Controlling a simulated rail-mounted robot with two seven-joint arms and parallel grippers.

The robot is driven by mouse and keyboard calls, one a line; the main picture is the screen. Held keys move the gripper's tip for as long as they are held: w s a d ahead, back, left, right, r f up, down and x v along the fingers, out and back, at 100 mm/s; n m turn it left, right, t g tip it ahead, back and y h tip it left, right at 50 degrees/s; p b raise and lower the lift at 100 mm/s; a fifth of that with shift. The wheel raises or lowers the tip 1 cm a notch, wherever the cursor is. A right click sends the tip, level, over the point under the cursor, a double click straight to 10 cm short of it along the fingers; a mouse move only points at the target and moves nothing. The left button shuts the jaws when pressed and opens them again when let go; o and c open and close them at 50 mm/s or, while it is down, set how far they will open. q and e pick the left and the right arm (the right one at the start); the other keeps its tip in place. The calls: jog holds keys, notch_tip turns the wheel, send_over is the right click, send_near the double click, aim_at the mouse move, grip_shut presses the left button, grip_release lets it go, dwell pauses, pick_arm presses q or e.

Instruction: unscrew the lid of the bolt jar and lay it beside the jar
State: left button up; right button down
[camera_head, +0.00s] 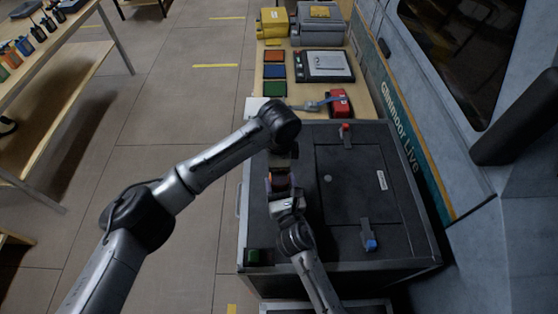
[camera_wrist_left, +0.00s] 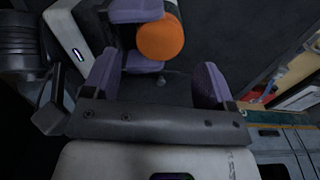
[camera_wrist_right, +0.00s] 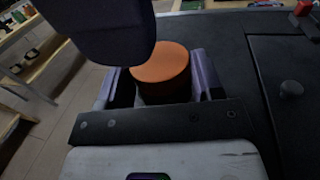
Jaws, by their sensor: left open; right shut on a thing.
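The bolt jar has an orange lid (camera_wrist_right: 160,64) on its top. Its dark body (camera_wrist_right: 168,94) shows just below the lid in the right wrist view. My right gripper (camera_wrist_right: 157,82) is shut around the jar body, one purple finger on each side. In the left wrist view the orange lid (camera_wrist_left: 160,40) lies beyond the fingers of my left gripper (camera_wrist_left: 155,82), which is open and empty. The right gripper's fingers also show there, around the jar. In the head view the lid (camera_head: 280,181) is partly hidden by my arms.
The black case top (camera_head: 330,215) carries a red clamp (camera_head: 345,129), a blue clamp (camera_head: 369,243) and a green block (camera_head: 252,256). A shelf behind holds coloured trays (camera_head: 274,72), a red pouch (camera_head: 340,103) and yellow and grey boxes. The van wall (camera_head: 430,150) bounds the right side.

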pick_arm(q)
jog(key=shift+f, duration=2.4)
jog(key=shift+c, duration=0.3)
jog(key=c, duration=0.9)
jog(key=n, duration=0.3)
jog(key=o, duration=1)
jog(key=shift+o, duration=0.2)
